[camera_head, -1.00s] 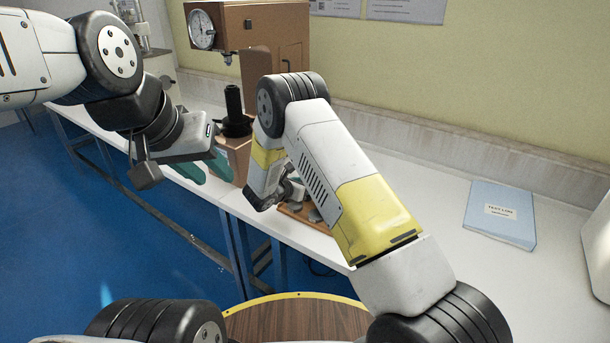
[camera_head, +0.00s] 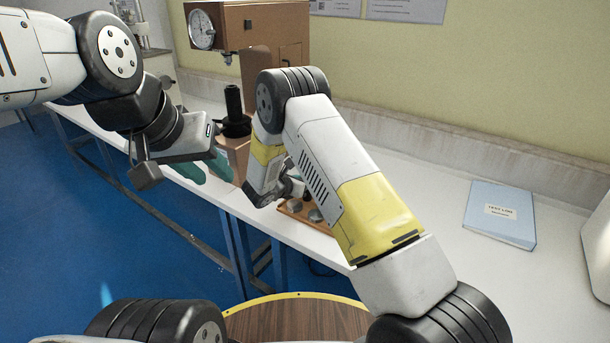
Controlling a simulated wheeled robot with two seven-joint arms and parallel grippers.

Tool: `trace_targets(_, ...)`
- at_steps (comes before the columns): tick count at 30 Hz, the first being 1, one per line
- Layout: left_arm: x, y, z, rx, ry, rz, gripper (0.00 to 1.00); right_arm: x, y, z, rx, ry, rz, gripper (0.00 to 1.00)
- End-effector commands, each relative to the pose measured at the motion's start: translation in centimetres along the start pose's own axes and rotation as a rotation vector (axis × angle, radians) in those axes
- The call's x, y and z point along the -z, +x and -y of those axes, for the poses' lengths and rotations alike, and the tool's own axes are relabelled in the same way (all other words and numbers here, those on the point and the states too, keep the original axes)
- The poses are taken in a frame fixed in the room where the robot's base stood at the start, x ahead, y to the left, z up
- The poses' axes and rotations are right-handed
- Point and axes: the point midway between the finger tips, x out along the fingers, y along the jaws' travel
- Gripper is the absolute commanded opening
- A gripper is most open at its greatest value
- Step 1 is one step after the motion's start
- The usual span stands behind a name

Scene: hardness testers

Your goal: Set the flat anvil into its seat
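The brown hardness tester (camera_head: 270,38) stands on the bench, with a dial at its upper left. Its black upright screw (camera_head: 234,100) stands under the indenter (camera_head: 228,59); the seat for the anvil, at the screw's top, is too small to make out. A brown wooden tray (camera_head: 322,224) holds small grey pieces (camera_head: 316,215); I cannot tell which is the flat anvil. My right gripper (camera_head: 294,189) is just over the tray's left part, mostly hidden behind my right forearm; its grip is unclear.
A blue book (camera_head: 500,214) lies on the white bench (camera_head: 430,200) at right. A pale machine stands at the far right edge. Another tester (camera_head: 160,68) stands at the back left. The bench between tray and book is clear. A round wooden top (camera_head: 295,320) is in front.

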Motion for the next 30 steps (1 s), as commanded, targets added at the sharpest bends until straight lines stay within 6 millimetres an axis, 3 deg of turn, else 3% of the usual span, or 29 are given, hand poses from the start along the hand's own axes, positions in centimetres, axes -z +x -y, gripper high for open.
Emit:
trace_targets(11, 0.0, 0.0, 0.0, 0.0, 0.0, 0.0, 0.36, 0.0, -0.4, 0.0, -0.001, 0.0, 0.001, 0.04)
trace_targets(30, 0.0, 0.0, 0.0, 0.0, 0.0, 0.0, 0.36, 2.8, -7.1, -0.1, -0.002, -0.001, 0.002, 0.04)
